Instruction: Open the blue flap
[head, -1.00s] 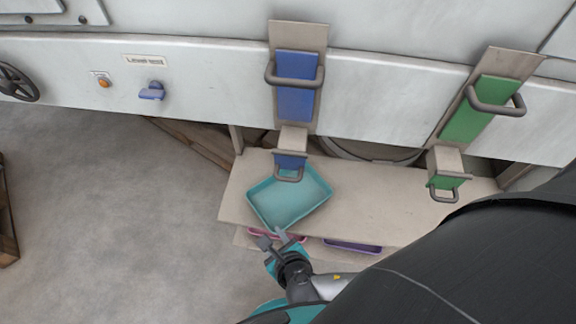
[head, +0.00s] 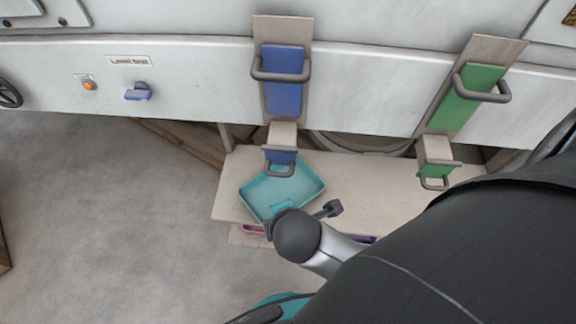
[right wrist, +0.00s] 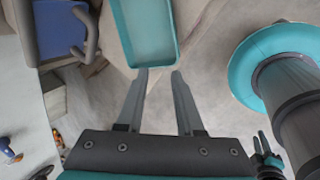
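The lower blue flap (head: 281,157), with a dark loop handle, hangs at the mouth of the beige spout and looks shut. Above it, a taller blue plate (head: 284,82) with a handle lies on the machine front. In the right wrist view, a blue plate (right wrist: 58,28) with a dark handle is at upper left; I cannot tell which one. My right gripper (right wrist: 158,74) is open and empty, over the teal tray's near edge, apart from the blue parts; my wrist partly hides it in the head view. My left gripper (right wrist: 262,142) seems to show small at lower right, its opening unclear.
A teal tray (head: 311,181) sits on the beige shelf (head: 365,190) below the blue spout. Pink and purple trays lie lower. A green plate (head: 463,100) and green flap (head: 435,170) are to the right. A blue knob (head: 138,92) is left. Floor at left is clear.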

